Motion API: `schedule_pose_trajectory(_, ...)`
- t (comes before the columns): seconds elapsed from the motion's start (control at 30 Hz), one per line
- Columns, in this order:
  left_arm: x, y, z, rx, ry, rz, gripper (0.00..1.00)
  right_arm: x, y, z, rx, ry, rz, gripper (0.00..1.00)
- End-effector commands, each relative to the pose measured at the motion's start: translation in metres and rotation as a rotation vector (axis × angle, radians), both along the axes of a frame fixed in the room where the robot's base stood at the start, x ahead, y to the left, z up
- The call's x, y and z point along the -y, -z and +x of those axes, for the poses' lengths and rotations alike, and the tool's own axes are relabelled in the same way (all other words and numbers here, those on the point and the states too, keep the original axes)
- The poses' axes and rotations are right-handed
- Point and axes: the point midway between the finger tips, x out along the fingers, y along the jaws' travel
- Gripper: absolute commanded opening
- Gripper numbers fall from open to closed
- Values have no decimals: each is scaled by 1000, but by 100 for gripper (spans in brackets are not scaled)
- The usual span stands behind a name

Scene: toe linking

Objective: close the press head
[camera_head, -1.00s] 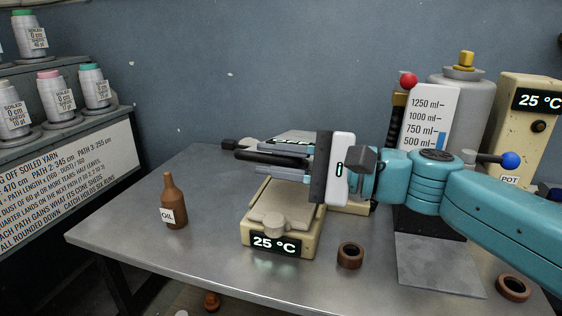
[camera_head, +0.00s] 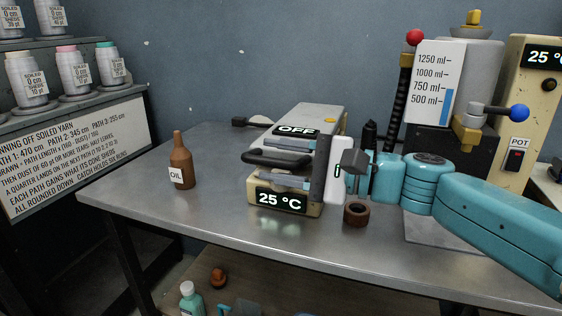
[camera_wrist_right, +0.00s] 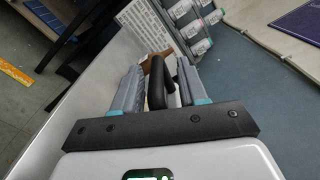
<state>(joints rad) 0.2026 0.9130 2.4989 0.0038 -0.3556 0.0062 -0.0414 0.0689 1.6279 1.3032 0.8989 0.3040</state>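The press stands on the metal table, with its cream base (camera_head: 283,203) reading "25 °C" at the front. Its grey press head (camera_head: 318,117), marked "OFF", lies lowered over the base. Whether a thin gap is left between them is hidden by my gripper. The black handle (camera_head: 262,158) sticks out at the head's front. My right gripper (camera_head: 270,161) is at the handle, with one finger above it and one below. In the right wrist view the handle (camera_wrist_right: 156,84) stands between the spread fingers, with a gap on at least one side. My left gripper is out of view.
A brown oil bottle (camera_head: 181,163) stands left of the press. A brown ring (camera_head: 356,213) lies just right of the base. A tank with a level gauge (camera_head: 437,85) and blue-knobbed lever (camera_head: 518,113) stands at the back right. The table's front left is clear.

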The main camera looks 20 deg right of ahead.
Motion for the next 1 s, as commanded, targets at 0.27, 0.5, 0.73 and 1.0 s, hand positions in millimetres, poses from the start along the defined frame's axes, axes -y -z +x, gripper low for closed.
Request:
schedule_pose_trajectory(0.27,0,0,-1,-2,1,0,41,1,0,0,0,1,0,42)
schedule_pose_trajectory(0.5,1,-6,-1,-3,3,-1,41,30,-2,-17,-1,7,0,42)
schedule_pose_trajectory(0.73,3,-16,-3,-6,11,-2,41,82,-2,-52,-3,8,-1,42)
schedule_pose_trajectory(1.0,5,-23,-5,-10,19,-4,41,125,0,-83,-3,3,-1,42)
